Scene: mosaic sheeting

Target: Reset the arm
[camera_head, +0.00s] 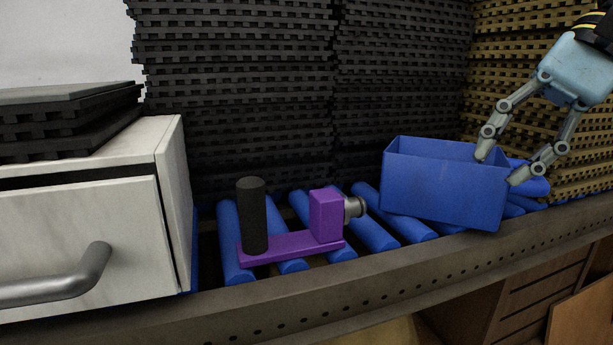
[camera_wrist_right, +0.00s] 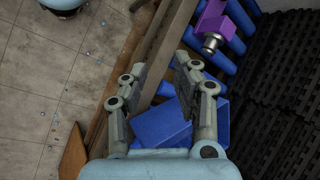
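My right gripper (camera_head: 497,168) is in the upper right of the head view, above the right end of a blue open box (camera_head: 445,190). Its fingers are spread apart with nothing between them. In the right wrist view the open fingers of the right gripper (camera_wrist_right: 150,88) show over the blue box (camera_wrist_right: 162,135), which is partly hidden by them. I cannot tell whether a fingertip touches the box's rim. My left gripper is in neither view.
A purple base with a black cylinder (camera_head: 252,215) and a purple block with a metal knob (camera_head: 326,215) stands on blue rollers (camera_head: 374,232). A white drawer cabinet (camera_head: 80,240) stands at left. Stacked dark mats (camera_head: 240,90) rise behind. A metal rail (camera_head: 300,300) edges the front.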

